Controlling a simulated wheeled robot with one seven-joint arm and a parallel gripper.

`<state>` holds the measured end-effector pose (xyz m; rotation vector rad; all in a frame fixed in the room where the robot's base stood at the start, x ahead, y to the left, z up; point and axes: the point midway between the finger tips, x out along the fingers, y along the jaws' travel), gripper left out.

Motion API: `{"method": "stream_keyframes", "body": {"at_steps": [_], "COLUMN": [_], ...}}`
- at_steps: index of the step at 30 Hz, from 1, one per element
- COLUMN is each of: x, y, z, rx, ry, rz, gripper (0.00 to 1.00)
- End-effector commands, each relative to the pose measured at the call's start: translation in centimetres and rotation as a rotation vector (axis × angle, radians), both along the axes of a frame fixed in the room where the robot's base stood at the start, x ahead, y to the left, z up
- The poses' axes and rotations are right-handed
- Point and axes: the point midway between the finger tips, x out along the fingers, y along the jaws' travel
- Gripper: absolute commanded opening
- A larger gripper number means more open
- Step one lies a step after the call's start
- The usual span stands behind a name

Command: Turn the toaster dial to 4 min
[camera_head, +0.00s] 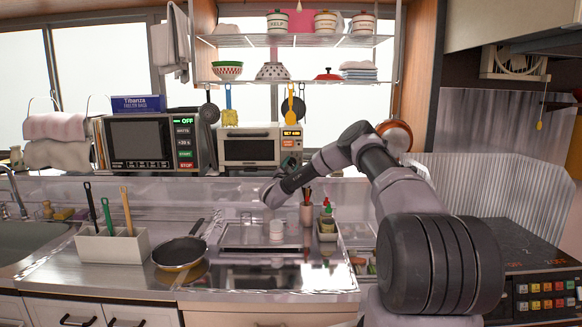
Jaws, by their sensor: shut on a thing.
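The toaster (249,148) is a white toaster oven with a dark glass door, on the back shelf right of the microwave. Its control panel is on its right side, with a lit orange display (291,133) whose small text I cannot read surely. My arm reaches in from the right, and my gripper (286,169) is at the lower part of this panel. It is shut on the toaster dial. My wrist hides most of the fingers and the dial, so the dial's pointer cannot be read.
The microwave (143,142) with a green OFF display stands left of the toaster. Pans and utensils hang just above the toaster. A frying pan (181,253), a utensil box (112,246) and a bottle holder (328,229) stand on the counter below.

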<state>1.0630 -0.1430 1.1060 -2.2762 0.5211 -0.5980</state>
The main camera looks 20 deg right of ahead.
Motion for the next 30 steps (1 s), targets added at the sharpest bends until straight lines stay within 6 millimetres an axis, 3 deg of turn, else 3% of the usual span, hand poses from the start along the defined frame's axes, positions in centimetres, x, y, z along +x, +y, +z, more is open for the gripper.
{"method": "stream_keyframes", "body": {"at_steps": [9, 25, 26, 27, 30], "x": [-0.01, -0.02, -0.02, -0.01, 0.00], "y": [0.01, 0.02, 0.02, 0.02, 0.02], "z": [-0.13, -0.14, -0.14, -0.12, -0.08], "rx": [0.109, 0.129, 0.129, 0.129, 0.128], "ry": [-0.028, -0.033, -0.033, -0.033, -0.035], "rz": [-0.001, -0.001, -0.001, -0.001, -0.001], "gripper": [0.00, 0.00, 0.61, 0.77, 0.80]}}
